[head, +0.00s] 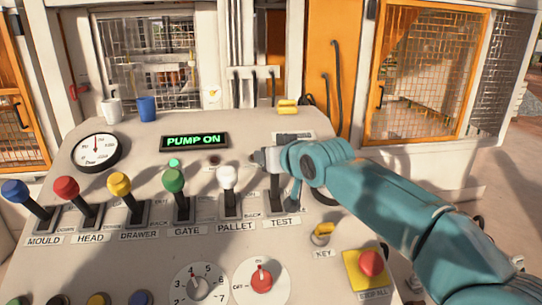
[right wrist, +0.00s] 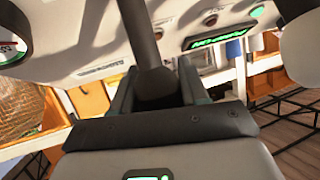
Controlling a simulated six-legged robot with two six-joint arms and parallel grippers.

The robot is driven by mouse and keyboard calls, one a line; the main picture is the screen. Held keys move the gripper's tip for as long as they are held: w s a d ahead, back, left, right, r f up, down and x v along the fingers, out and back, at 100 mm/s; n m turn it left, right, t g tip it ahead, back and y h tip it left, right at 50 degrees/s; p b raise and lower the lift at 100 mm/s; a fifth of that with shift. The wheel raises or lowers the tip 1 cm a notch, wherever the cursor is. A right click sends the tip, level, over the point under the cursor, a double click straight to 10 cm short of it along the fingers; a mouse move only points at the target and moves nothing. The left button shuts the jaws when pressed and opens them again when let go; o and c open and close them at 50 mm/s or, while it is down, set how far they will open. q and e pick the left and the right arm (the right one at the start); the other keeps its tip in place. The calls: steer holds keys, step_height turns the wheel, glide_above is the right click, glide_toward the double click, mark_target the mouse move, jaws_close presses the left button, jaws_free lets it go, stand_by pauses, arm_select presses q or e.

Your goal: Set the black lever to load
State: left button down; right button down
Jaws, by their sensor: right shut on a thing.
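The black lever (head: 275,188) stands in the slot above the TEST label on the sloped control panel. Its top is hidden by my right gripper (head: 267,158). In the right wrist view the dark lever shaft (right wrist: 148,45) runs down between the two fingers of my right gripper (right wrist: 152,90), which are shut on it. The small position words beside this lever are partly covered and too small to read. My left gripper is not in view.
To the left stand a white lever (head: 227,178), a green lever (head: 174,181) and several more coloured levers. A yellow key (head: 322,233) and a red button (head: 371,263) lie below my right arm. A PUMP ON display (head: 194,141) is lit green.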

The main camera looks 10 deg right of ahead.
steer(key=shift+f, duration=0.55)
steer(key=c, duration=0.6)
jaws_free()
steer(key=shift+r, duration=0.1)
steer(key=shift+r, duration=0.15)
steer(key=shift+s+d+r+b, duration=0.1)
steer(key=shift+s+r+b, duration=0.05)
steer(key=shift+s+b, duration=0.2)
steer(key=b+v, duration=0.4)
steer(key=v, duration=1.1)
steer(key=shift+s+d, duration=0.1)
steer(key=shift+s, duration=0.05)
